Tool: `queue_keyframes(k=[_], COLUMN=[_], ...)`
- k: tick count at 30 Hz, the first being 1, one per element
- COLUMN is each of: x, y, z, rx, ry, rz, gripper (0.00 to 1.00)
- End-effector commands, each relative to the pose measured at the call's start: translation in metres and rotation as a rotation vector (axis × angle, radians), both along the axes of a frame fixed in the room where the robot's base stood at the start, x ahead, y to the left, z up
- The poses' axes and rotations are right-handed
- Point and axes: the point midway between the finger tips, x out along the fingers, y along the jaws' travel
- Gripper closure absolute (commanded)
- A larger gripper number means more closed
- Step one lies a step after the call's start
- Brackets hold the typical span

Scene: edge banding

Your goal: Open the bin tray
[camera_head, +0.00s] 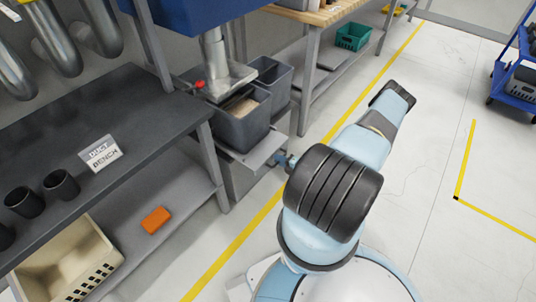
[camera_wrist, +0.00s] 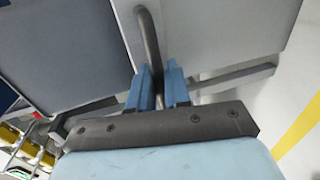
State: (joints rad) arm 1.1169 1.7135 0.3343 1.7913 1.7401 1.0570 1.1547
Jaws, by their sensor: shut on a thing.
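The bin tray (camera_head: 262,150) is a light grey plate low beside the bench, under a dust outlet. A dark grey bin (camera_head: 241,130) stands at its back, with some brownish material inside. The tray juts out toward the aisle. My gripper (camera_head: 284,161) is at the tray's outer edge, mostly hidden behind my arm. In the wrist view my gripper (camera_wrist: 158,92) has its blue fingers shut on a dark curved bar handle (camera_wrist: 149,42). A light grey panel (camera_wrist: 215,30) lies behind the handle. How far the tray is out is hard to tell.
A second grey bin (camera_head: 272,78) stands behind the first. The dark bench (camera_head: 85,130) is at left, with an orange block (camera_head: 156,220) on its lower shelf. A wooden-topped table stands farther back. The floor right of the yellow line (camera_head: 232,251) is clear up to a blue cart (camera_head: 516,80).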

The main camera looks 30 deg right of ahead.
Motion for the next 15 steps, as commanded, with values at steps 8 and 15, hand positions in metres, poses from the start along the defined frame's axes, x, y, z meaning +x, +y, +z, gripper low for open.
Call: queue_keyframes(k=[8, 15], x=[-0.068, -0.105], y=[-0.031, -0.049], z=[-0.004, -0.004], rx=[-0.001, -0.001], ry=[0.012, 0.011], rz=[-0.002, 0.0], gripper=[1.0, 1.0])
